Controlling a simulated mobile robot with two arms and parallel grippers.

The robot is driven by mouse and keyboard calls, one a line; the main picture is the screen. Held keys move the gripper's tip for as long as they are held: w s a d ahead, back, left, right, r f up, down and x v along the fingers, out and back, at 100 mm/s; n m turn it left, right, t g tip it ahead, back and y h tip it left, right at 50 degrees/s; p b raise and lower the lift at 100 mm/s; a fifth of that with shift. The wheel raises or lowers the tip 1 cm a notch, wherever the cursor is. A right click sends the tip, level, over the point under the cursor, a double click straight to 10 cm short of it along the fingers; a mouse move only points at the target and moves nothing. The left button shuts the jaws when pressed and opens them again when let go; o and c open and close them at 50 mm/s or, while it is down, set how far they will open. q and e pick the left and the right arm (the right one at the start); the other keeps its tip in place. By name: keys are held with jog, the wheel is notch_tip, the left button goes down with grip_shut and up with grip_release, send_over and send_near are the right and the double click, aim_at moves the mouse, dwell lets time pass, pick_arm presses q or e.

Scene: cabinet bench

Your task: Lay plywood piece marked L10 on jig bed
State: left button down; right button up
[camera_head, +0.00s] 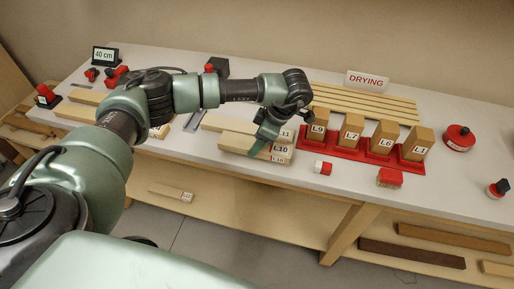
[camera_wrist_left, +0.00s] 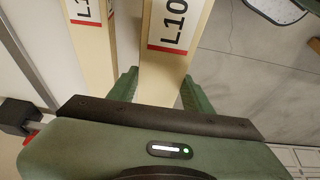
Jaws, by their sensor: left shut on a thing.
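The plywood piece marked L10 (camera_head: 281,149) is a pale board at the front middle of the bench, its white label with a red stripe facing me. My left gripper (camera_head: 258,146) is shut across this board. In the left wrist view the L10 board (camera_wrist_left: 172,50) runs between the two green fingers (camera_wrist_left: 160,92). A board marked L11 (camera_head: 285,134) lies just behind it. Another labelled board end shows directly below L10; I cannot tell whether L10 touches it. I cannot tell which thing is the jig bed. My right gripper is not in view.
A red rack (camera_head: 345,152) with upright blocks L9, L7, L6 and L1 stands to the right. A DRYING sign (camera_head: 367,82) stands behind pale slats (camera_head: 365,101). A red-and-white block (camera_head: 322,167) and a red-based brush (camera_head: 390,178) lie near the front edge.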

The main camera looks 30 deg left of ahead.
pick_arm(q)
jog(key=shift+f+p, duration=0.45)
jog(key=shift+f, duration=1.65)
jog(key=shift+f, duration=0.15)
jog(key=c, duration=0.6)
grip_release()
jog(key=shift+c, duration=0.2)
